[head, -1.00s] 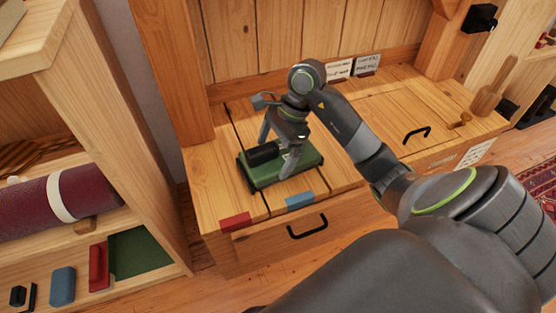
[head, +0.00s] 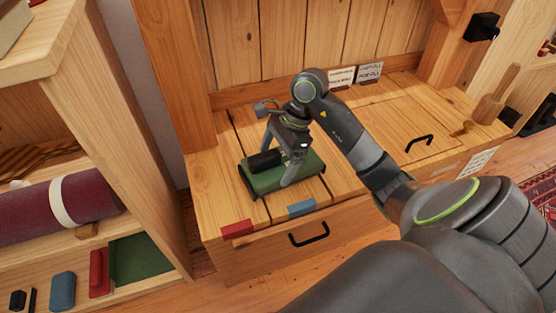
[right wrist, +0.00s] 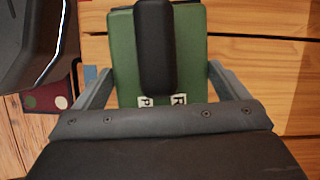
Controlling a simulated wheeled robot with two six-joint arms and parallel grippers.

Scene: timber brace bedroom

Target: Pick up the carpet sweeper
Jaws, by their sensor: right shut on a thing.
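The carpet sweeper has a flat green body (head: 306,166) with a black cylindrical grip on top. It is on the wooden chest top, near its left end, and I cannot see a clear gap beneath it. My right gripper (head: 278,160) comes down over it and is shut on the green body, one finger on each long side. In the right wrist view the green body (right wrist: 124,60) lies between the two grey fingers, with the black grip (right wrist: 154,45) along its middle and two white letter labels near the gripper. My left gripper is not in view.
The wooden chest (head: 375,165) has red and blue tags on its front edge and a black drawer handle (head: 309,234). A wooden back panel rises behind. A shelf (head: 75,90) with a rolled maroon mat (head: 100,195) stands left. The chest top right of the sweeper is mostly clear.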

